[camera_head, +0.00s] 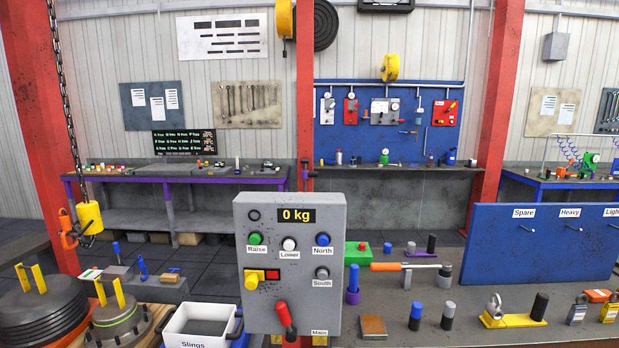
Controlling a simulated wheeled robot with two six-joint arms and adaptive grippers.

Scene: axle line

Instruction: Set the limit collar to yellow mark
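Neither of my grippers shows in the head view. I cannot pick out a limit collar or a yellow mark for certain. A yellow hook block (90,218) with an orange hook hangs on a dark chain (64,85) at the left. A grey control box (291,215) stands in the middle, with a yellow "0 kg" display, labelled Raise, Lower, North and South buttons, and a red lever (286,318) near the Main label. A blue post with a purple lower part (353,285) stands to the right of the box.
Stacked dark discs with yellow handles (43,305) and a white Slings bin (200,328) stand at the front left. A tool with an orange handle (400,266), several pegs and a yellow fixture (512,321) occupy the right bench. A blue panel (540,243) stands behind them.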

